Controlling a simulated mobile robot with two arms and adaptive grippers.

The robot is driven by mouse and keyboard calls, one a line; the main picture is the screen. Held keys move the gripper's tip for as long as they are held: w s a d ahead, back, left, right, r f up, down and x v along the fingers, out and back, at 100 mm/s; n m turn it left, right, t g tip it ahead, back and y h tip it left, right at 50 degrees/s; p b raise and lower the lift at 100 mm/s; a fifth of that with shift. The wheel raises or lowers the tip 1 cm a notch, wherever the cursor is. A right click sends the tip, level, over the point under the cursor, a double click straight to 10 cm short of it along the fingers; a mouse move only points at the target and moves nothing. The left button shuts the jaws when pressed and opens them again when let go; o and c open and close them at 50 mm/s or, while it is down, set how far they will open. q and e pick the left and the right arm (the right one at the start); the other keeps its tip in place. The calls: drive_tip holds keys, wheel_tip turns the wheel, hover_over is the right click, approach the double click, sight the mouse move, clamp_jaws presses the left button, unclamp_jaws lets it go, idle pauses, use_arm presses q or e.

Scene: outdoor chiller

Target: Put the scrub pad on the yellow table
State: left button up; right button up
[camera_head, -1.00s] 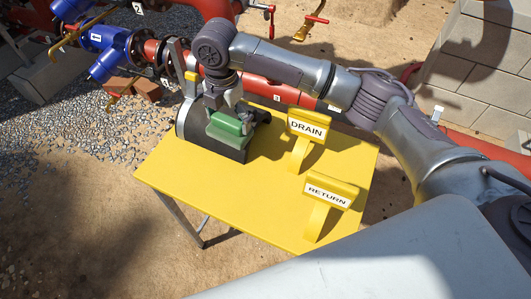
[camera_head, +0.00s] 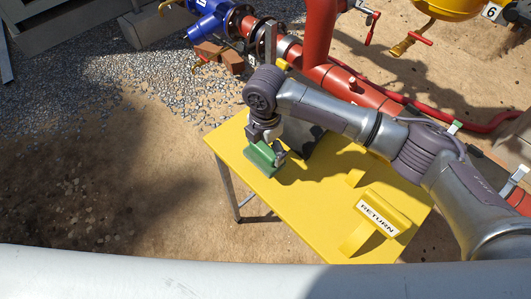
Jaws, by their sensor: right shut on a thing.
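The green scrub pad (camera_head: 262,160) is held in my right gripper (camera_head: 267,147), which is shut on it and points down. The pad is over the left part of the yellow table (camera_head: 310,215), low near the surface; I cannot tell if it touches. My right arm comes in from the right and hides part of the table. My left gripper is not in view.
A grey holder (camera_head: 304,138) stands on the table behind my gripper, partly hidden. A yellow RETURN sign (camera_head: 383,211) stands at the front right of the table. Red pipes (camera_head: 365,95) run behind. The table's front middle is clear.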

sight(265, 156)
drive_tip(key=shift+f+p, duration=0.3)
drive_tip(key=shift+f, duration=1.6)
drive_tip(key=o, duration=0.7)
drive_tip(key=shift+f, duration=0.1)
wheel_tip(265, 156, up, 12)
drive_tip(key=shift+r+b, duration=0.15)
drive_tip(key=shift+b, duration=0.4)
